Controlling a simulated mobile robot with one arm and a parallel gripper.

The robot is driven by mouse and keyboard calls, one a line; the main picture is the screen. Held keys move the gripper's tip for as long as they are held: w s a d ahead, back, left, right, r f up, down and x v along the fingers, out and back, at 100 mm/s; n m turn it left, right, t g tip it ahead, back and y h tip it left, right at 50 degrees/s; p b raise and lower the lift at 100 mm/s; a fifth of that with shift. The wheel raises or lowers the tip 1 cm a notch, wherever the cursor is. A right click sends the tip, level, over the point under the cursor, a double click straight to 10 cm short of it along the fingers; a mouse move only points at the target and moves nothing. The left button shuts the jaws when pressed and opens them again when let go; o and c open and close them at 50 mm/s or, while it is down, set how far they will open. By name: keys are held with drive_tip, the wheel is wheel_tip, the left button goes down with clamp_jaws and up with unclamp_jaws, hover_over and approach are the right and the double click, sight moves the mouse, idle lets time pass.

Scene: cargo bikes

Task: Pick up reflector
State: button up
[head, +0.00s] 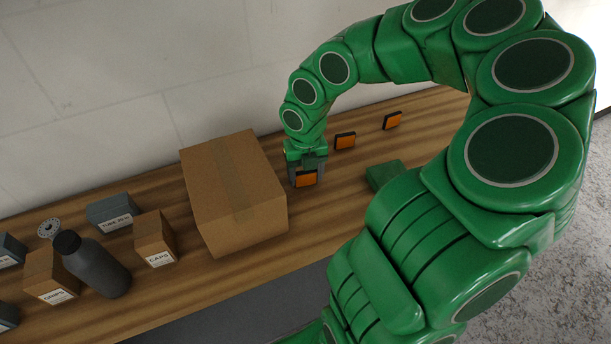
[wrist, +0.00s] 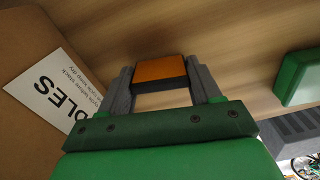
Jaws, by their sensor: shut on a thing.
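My gripper (head: 306,178) points down at the wooden bench, just right of a large cardboard box. It is shut on an orange reflector (head: 306,180) with a dark edge. In the wrist view the reflector (wrist: 161,69) sits between the two grey fingers of my gripper (wrist: 160,82). Whether the reflector touches the bench or is just above it, I cannot tell. Two more orange reflectors stand on the bench farther right, one nearer (head: 345,141) and one farther (head: 392,121).
The large cardboard box (head: 233,195) is close on the left. A green block (head: 385,175) lies to the right. Farther left are a dark bottle (head: 97,268), a "CAPS" box (head: 155,240) and a grey tube-kit box (head: 112,212). A wall stands behind the bench.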

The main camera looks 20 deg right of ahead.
drive_tip(key=shift+r, duration=0.1)
drive_tip(key=shift+r, duration=1.4)
drive_tip(key=s+a+r, duration=0.2)
drive_tip(key=s+r, duration=0.8)
drive_tip(key=s, duration=0.3)
drive_tip(key=shift+s+a, duration=0.35)
drive_tip(key=shift+r, duration=0.15)
